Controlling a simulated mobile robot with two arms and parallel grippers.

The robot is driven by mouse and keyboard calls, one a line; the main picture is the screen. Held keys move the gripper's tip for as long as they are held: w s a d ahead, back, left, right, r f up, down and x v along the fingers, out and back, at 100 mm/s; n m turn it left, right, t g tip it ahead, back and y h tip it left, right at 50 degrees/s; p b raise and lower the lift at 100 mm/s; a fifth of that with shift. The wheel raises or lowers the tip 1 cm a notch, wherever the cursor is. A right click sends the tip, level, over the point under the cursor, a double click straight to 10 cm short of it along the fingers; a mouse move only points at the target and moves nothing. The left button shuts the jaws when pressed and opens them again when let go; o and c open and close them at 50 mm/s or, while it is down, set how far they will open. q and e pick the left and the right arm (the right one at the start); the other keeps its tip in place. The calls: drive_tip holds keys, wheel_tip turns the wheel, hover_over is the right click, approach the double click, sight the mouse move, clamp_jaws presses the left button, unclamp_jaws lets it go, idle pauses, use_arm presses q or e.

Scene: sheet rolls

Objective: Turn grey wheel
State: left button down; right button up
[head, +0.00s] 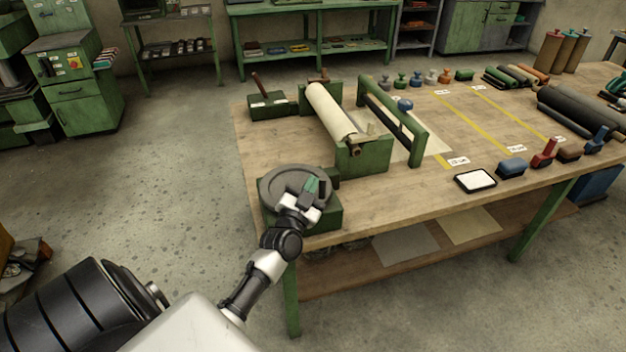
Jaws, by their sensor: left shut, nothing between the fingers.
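The grey wheel (283,181) lies on a green box-like base (328,216) at the near left corner of the wooden table. My left gripper (309,187) is over the right part of the wheel, its fingers shut with nothing between them. A green piece, perhaps the wheel's handle, shows beside the fingertips. I cannot tell whether the fingers touch the wheel or the green piece. The gripper hides part of the wheel's near right side. My right gripper is not in view.
Behind the wheel, a cream sheet roll (330,111) sits in a green stand (364,156) beside a green frame (392,122). A white tablet (475,180) and several stamps lie along the table's right front. The bare wood (400,198) right of the wheel is clear.

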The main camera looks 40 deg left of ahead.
use_arm(q)
drive_tip(key=s+a+r+m+g+h+p, duration=0.1)
drive_tip(key=s+r+m+g+h, duration=0.15)
drive_tip(key=s+m+g, duration=0.4)
drive_tip(key=s+a+r+m+g+h+p, duration=0.15)
drive_tip(key=s+m+h, duration=0.25)
drive_tip(key=m, duration=0.6)
drive_tip(key=shift+w+d+r+p+x, duration=0.2)
drive_tip(key=shift+r+p+x, duration=0.1)
drive_tip(key=shift+x, duration=1.9)
drive_tip(key=shift+w+d+r+p+x, duration=0.15)
drive_tip(key=shift+r+p+x, duration=0.15)
drive_tip(key=shift+x, duration=1.85)
drive_tip(key=shift+w+d+r+p+x, duration=0.1)
drive_tip(key=shift+d+r+p+x, duration=0.15)
drive_tip(key=shift+x, duration=1.95)
drive_tip(key=shift+w+n+y, duration=0.2)
drive_tip(key=shift+n+y, duration=0.05)
drive_tip(key=shift+w+d+r+n+y+p, duration=0.1)
drive_tip(key=shift+w+n+y+p, duration=0.15)
drive_tip(key=shift+y+p, duration=0.2)
